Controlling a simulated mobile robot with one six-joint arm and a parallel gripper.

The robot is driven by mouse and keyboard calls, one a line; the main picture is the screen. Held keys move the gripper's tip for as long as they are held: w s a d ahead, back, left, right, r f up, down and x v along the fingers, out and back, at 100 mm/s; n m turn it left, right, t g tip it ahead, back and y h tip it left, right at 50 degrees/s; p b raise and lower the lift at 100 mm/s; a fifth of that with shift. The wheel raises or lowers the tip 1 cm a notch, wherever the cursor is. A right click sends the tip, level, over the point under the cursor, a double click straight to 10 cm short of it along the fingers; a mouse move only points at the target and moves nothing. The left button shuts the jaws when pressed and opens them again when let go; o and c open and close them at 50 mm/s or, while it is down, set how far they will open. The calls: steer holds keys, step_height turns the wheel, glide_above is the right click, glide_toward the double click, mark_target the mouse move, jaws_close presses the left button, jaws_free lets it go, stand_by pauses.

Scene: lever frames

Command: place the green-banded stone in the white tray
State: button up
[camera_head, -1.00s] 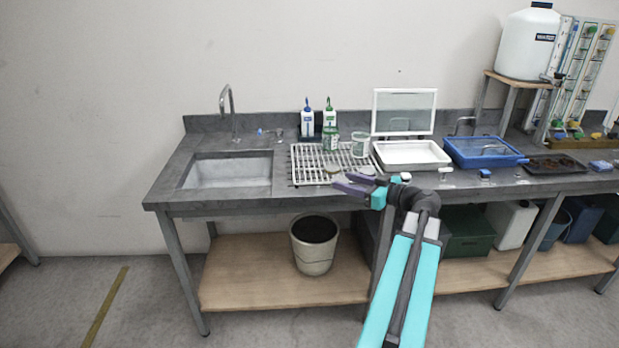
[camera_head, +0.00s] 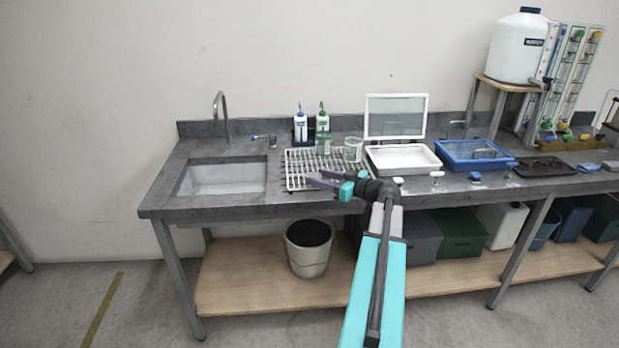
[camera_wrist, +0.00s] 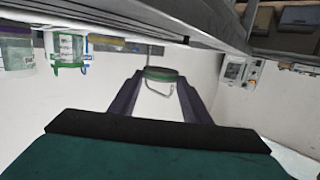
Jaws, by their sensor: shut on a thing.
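My gripper (camera_head: 314,179) is over the front of the white drying rack, left of the white tray (camera_head: 376,163). In the wrist view its two dark fingers (camera_wrist: 161,98) are shut on the green-banded stone (camera_wrist: 162,76). The stone shows a grey-green body with a green band at the fingertips; its pale outline beyond the band is hard to make out. In the head view the stone is too small to tell apart from the fingers. The white tray stands on the bench, right of the rack, and looks empty.
A green-marked jar (camera_head: 323,145) and a clear beaker (camera_head: 353,150) stand behind my gripper on the drying rack (camera_head: 297,160). Two squeeze bottles (camera_head: 322,121) are behind them. A framed panel (camera_head: 396,117) stands behind the tray; a blue tray (camera_head: 473,152) is to its right. The sink (camera_head: 222,178) is left.

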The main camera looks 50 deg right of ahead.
mark_target(310, 175)
steer(key=shift+w+d+f+p, duration=0.1)
steer(key=shift+w+d+p, duration=0.1)
steer(key=shift+w, duration=0.7)
steer(key=shift+w+d+f+p, duration=0.1)
steer(key=shift+w+p, duration=0.05)
steer(key=shift+w, duration=0.75)
steer(key=shift+w+d+f+p, duration=0.15)
steer(key=shift+w+p, duration=0.35)
steer(key=shift+w, duration=0.9)
steer(key=shift+s+f, duration=0.1)
steer(key=shift+f, duration=0.55)
steer(key=shift+f+b, duration=0.3)
steer(key=shift+f, duration=0.6)
steer(key=shift+f, duration=0.1)
steer(key=o, duration=1.1)
steer(key=shift+c, duration=0.2)
steer(key=shift+p, duration=1)
